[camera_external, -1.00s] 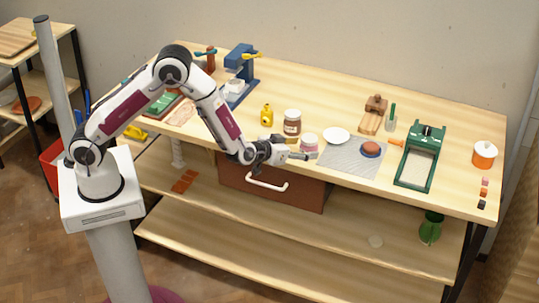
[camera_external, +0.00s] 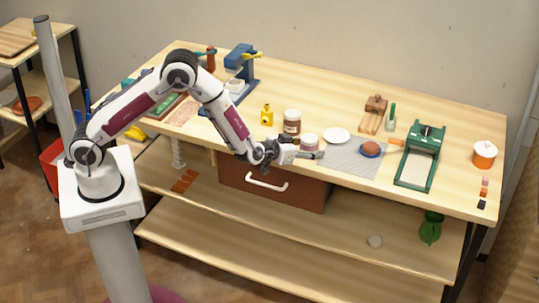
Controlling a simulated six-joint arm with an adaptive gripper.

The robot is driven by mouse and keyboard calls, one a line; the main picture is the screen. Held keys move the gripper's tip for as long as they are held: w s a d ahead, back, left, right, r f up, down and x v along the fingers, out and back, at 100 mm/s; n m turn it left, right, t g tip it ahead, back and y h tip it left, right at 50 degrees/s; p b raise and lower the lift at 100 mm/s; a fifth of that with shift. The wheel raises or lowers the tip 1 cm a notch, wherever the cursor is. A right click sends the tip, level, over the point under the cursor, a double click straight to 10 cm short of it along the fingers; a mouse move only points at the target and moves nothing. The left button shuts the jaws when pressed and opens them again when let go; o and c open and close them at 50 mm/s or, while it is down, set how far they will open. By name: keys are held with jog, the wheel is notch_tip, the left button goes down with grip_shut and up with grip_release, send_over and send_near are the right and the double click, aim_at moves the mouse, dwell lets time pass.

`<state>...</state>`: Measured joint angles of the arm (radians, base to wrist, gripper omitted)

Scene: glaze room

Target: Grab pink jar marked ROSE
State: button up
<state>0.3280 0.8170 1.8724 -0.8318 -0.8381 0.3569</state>
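The small jar with a pink band and pale lid (camera_external: 309,142) stands upright near the front edge of the workbench, just right of a brown jar (camera_external: 292,121). Its label is too small to read. My gripper (camera_external: 316,155) is low at the bench's front edge, its fingers pointing right. It overlaps the lower front of the pink jar in the picture. I cannot tell whether it touches the jar or how far apart the fingers are.
A yellow bottle (camera_external: 267,115) stands left of the brown jar. The drawer (camera_external: 300,190) hangs below the bench front.

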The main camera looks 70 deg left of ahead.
aim_at(310, 138)
jog(key=c, duration=0.9)
jog(key=shift+r, duration=0.1)
jog(key=shift+r, duration=4.95)
